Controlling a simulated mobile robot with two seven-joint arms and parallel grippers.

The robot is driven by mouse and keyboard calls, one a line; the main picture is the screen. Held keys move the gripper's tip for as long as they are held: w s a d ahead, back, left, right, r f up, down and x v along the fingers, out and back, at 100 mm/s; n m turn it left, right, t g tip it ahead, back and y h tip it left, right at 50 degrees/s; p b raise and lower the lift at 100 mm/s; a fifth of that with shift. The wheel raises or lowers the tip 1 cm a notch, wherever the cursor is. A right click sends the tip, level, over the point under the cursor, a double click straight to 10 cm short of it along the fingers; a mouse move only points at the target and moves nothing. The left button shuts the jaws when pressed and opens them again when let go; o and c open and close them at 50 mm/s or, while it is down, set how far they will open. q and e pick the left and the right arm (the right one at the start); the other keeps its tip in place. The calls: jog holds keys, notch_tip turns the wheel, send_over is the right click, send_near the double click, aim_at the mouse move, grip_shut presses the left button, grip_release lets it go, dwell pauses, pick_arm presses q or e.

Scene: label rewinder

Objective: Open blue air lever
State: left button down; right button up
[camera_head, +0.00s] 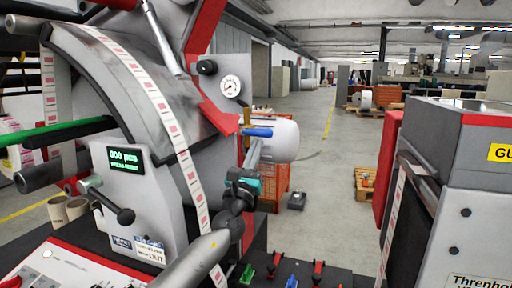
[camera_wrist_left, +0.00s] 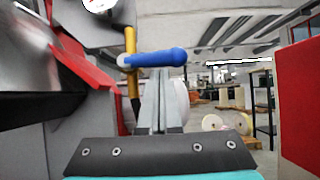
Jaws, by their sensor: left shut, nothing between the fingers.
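The blue air lever (camera_head: 258,132) is a short rounded handle lying nearly level on a yellow-brass fitting at the machine's right side, below the round gauge (camera_head: 231,86). My right gripper is not in view.
A red bracket (camera_head: 218,112) sits close left of the lever. A white roll (camera_head: 280,139) and an orange crate (camera_head: 275,180) stand behind the gripper. Small coloured levers (camera_head: 292,281) line the dark surface below. A grey machine (camera_head: 470,190) with red panels stands right.

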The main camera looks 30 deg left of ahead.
aim_at(261, 130)
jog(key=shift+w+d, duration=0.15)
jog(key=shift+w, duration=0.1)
pick_arm(q)
jog(key=shift+d+r+n+y, duration=0.1)
jog(key=shift+r+n+y, duration=0.05)
jog(key=shift+n+y, duration=0.5)
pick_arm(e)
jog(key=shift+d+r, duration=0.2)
